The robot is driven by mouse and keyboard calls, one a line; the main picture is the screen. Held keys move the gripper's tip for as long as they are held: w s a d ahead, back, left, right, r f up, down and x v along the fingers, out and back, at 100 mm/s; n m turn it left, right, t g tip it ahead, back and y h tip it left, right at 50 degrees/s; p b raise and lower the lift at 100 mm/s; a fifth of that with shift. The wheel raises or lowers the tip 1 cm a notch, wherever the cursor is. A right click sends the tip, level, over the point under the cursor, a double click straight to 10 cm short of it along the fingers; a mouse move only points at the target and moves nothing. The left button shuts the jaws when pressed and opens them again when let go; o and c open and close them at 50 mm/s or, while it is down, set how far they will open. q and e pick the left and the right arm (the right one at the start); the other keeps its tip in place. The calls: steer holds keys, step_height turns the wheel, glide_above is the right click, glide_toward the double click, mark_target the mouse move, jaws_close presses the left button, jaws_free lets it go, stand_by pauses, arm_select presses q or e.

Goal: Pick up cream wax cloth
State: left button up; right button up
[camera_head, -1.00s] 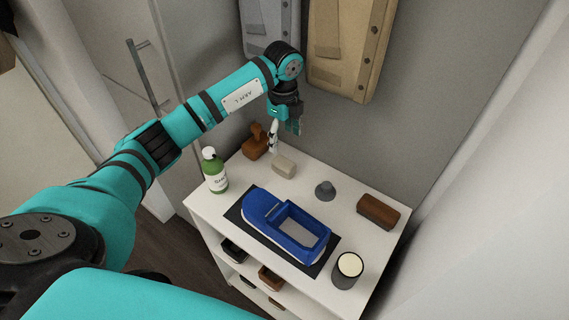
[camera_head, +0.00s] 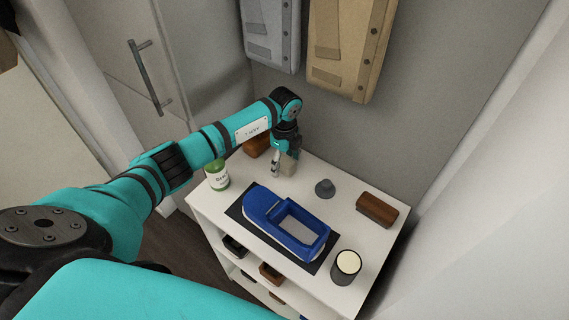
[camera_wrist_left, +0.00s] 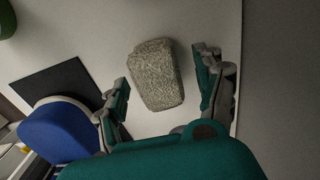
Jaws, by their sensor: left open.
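The cream wax cloth (camera_head: 289,166) is a small pale block on the white shelf top, near its back edge. In the left wrist view the cloth (camera_wrist_left: 157,75) looks grey and rough, and it lies between my two fingers, with a gap on each side. My left gripper (camera_head: 284,163) is open and low over the cloth; its fingers (camera_wrist_left: 162,85) show on both sides of it in the wrist view. The gripper partly hides the cloth in the head view. My right gripper is not in view.
A blue open-topped item (camera_head: 290,222) sits on a dark mat (camera_head: 238,212). Bags (camera_head: 345,45) hang behind.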

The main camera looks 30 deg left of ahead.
mark_target(285, 162)
arm_select(q)
steer(key=c, duration=1.1)
steer(key=shift+c, duration=0.2)
steer(key=shift+s+d+r+b, duration=0.1)
steer(key=shift+s+r+b, duration=0.05)
steer(key=shift+r+b, duration=0.3)
step_height(285, 162, up, 11)
steer(key=b, duration=0.2)
steer(key=s+d+b, duration=0.2)
steer(key=s+d, duration=0.9)
steer(key=s, duration=0.4)
steer(key=shift+s+d+f+b, duration=0.2)
steer(key=shift+s+d+b, duration=0.15)
steer(key=shift+d+b, duration=0.05)
steer(key=o, duration=0.3)
steer(key=shift+c, duration=1.3)
